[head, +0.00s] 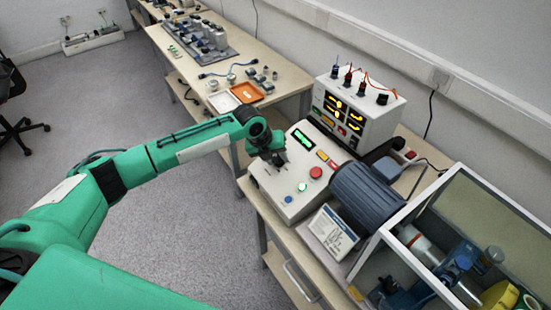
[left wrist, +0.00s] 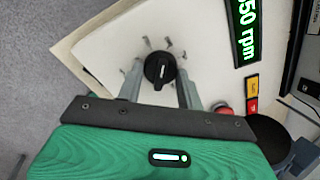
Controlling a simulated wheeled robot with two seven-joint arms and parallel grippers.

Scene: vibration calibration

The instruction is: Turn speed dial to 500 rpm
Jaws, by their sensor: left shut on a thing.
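The speed dial (left wrist: 160,68) is a black round knob with a white pointer line, on the cream top of the control box (left wrist: 105,45), with tick marks around it. My left gripper (head: 278,160) reaches down onto the left part of the control box (head: 290,205). Its two fingers stand on either side of the dial and are shut on it. In the head view the gripper hides the dial. The green display (left wrist: 243,30) reads "50 rpm" with its start cut off; it also shows in the head view (head: 302,139), too small to read.
On the box are a red button (head: 316,173), a green-lit button (head: 302,187) and a blue one (head: 288,199). A grey motor (head: 358,205) and a framed enclosure (head: 400,236) stand to the right. An instrument with yellow displays (head: 357,108) stands behind.

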